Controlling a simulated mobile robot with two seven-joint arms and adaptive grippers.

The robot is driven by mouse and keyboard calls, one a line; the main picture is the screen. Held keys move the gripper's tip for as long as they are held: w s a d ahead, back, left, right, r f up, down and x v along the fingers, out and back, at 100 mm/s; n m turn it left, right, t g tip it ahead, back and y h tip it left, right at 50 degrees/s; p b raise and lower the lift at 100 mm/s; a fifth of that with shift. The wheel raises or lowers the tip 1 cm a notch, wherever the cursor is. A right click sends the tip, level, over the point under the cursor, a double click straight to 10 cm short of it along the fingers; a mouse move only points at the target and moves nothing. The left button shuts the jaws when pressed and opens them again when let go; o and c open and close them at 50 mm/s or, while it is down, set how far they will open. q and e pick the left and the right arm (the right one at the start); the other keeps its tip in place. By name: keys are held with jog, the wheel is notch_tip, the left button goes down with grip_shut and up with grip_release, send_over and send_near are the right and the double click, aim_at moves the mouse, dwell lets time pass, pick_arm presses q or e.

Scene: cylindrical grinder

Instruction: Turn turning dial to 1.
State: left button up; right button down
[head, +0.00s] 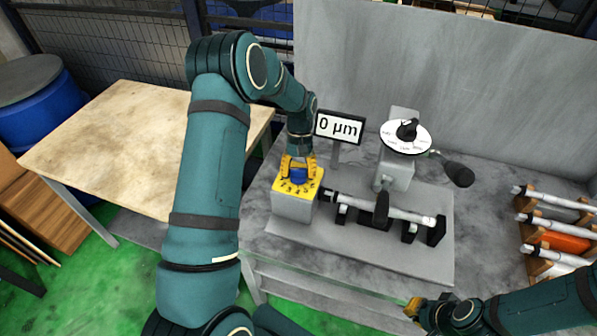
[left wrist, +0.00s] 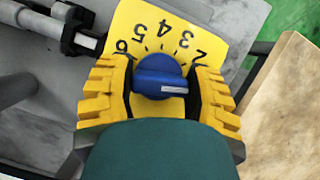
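The turning dial (head: 299,175) is a blue knob on the yellow numbered top of a grey box (head: 293,207). In the left wrist view the dial (left wrist: 160,76) has a raised bar lying across the picture, with a white mark at its right end. Numbers 2 to 6 show around its far side; the 1 is not visible, and my right-hand finger covers part of the scale. My left gripper (head: 299,167) has one yellow finger on each side of the dial, apparently touching both ends of the bar. My right gripper (head: 430,312) is away at the lower right, empty as far as visible.
A display (head: 339,127) reading 0 µm stands behind the box. Beside it are a shaft (head: 385,211) on supports, a white round scale with a black knob (head: 406,132), and a rack of shafts (head: 555,228) at right. A wooden table (head: 120,140) stands at left.

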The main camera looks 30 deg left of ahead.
pick_arm(q)
jog(key=o, duration=0.3)
jog(key=shift+o, duration=0.2)
jog(key=shift+r, duration=0.1)
jog(key=v, duration=1.2)
